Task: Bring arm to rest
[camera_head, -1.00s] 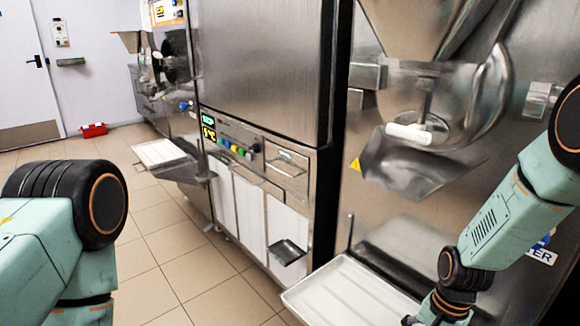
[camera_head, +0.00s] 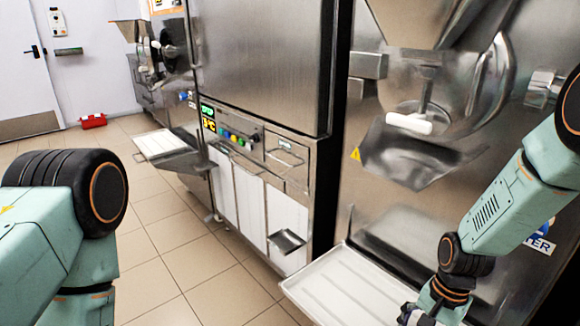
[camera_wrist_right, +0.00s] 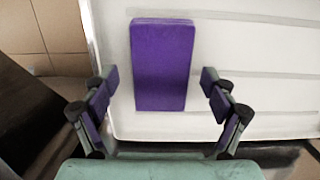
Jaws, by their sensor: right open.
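My right arm (camera_head: 500,205) comes in from the right, bent downward. In the head view my right gripper is partly cut off by the bottom edge, over the white tray (camera_head: 335,290). In the right wrist view my right gripper (camera_wrist_right: 162,92) is open, its two purple-padded fingers spread apart. A flat purple rectangular block (camera_wrist_right: 163,65) shows between and beyond the fingertips, against the white tray (camera_wrist_right: 250,60). The fingers do not touch it. I cannot tell whether it lies on the tray. Part of my left arm (camera_head: 50,240) shows at left; its gripper is out of view.
A steel freezer with a spout (camera_head: 410,160) stands close behind my right arm. A control-panel cabinet (camera_head: 262,70) stands in the middle. A second tray (camera_head: 165,145) juts out farther left. A red box (camera_head: 93,121) sits by the wall. Tiled floor (camera_head: 165,260) is clear.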

